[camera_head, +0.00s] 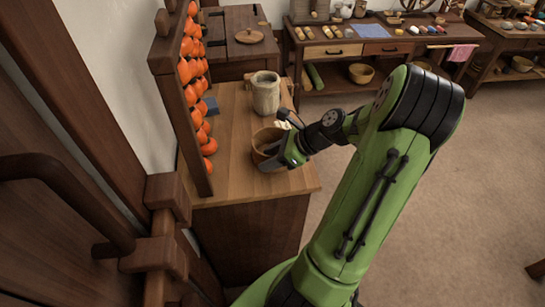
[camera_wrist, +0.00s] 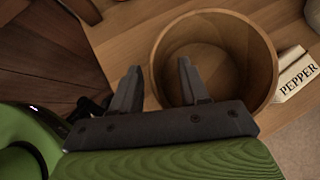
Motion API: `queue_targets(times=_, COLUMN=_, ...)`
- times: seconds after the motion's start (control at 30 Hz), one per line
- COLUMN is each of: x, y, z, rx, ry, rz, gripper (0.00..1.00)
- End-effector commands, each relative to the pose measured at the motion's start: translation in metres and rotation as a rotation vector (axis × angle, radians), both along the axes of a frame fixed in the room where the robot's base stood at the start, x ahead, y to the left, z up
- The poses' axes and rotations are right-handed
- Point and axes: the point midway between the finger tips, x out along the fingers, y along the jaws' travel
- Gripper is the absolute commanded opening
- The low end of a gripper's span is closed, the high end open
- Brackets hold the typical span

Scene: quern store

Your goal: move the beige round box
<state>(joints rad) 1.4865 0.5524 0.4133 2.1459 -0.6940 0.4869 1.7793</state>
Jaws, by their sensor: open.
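The beige round box (camera_head: 261,136) appears to be the open-topped, tan wooden round vessel on the wooden counter, partly hidden by my gripper (camera_head: 292,158) in the head view. In the wrist view the box (camera_wrist: 262,60) stands upright, and its inside looks empty. My gripper (camera_wrist: 158,85) is open just in front of it in the wrist view. One finger shows left of the box's wall and the other overlaps its rim and opening. I cannot tell whether either finger touches the wall.
A pale jar (camera_head: 265,92) stands behind the box on the counter (camera_head: 232,180). A white packet marked PEPPER (camera_wrist: 296,72) lies close to the box's right side. A rack of orange round things (camera_head: 190,70) rises along the counter's left edge. Open floor (camera_head: 440,200) lies to the right.

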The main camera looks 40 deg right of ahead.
Motion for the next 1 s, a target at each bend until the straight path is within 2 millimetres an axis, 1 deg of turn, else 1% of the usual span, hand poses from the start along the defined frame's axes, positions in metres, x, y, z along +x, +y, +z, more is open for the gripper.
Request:
queue_targets(times=0.03, x=0.004, y=0.003, z=-0.007, rx=0.002, ry=0.0, rz=0.001, gripper=0.45)
queue_targets(times=0.07, x=0.005, y=0.004, z=-0.008, rx=0.001, ry=0.0, rz=0.001, gripper=0.45)
queue_targets(times=0.27, x=0.006, y=0.004, z=-0.007, rx=0.0, ry=0.001, rz=-0.001, gripper=0.45)
queue_targets(times=0.3, x=0.006, y=0.004, z=-0.007, rx=0.0, ry=0.001, rz=-0.001, gripper=0.41)
queue_targets(times=0.37, x=0.006, y=0.004, z=-0.007, rx=0.0, ry=0.001, rz=-0.001, gripper=0.32)
queue_targets(times=0.5, x=0.006, y=0.004, z=-0.007, rx=0.0, ry=0.001, rz=-0.001, gripper=0.11)
queue_targets(times=0.57, x=0.006, y=0.004, z=-0.007, rx=0.0, ry=0.001, rz=-0.001, gripper=0.02)
queue_targets(times=0.6, x=0.006, y=0.004, z=-0.007, rx=0.001, ry=0.002, rz=-0.001, gripper=0.0)
queue_targets(times=0.9, x=0.006, y=0.004, z=-0.006, rx=-0.001, ry=0.001, rz=-0.001, gripper=0.0)
queue_targets(times=0.97, x=0.006, y=0.003, z=-0.001, rx=-0.002, ry=0.0, rz=-0.001, gripper=0.0)
queue_targets(times=1.0, x=0.006, y=0.003, z=0.005, rx=-0.003, ry=-0.001, rz=-0.002, gripper=0.0)
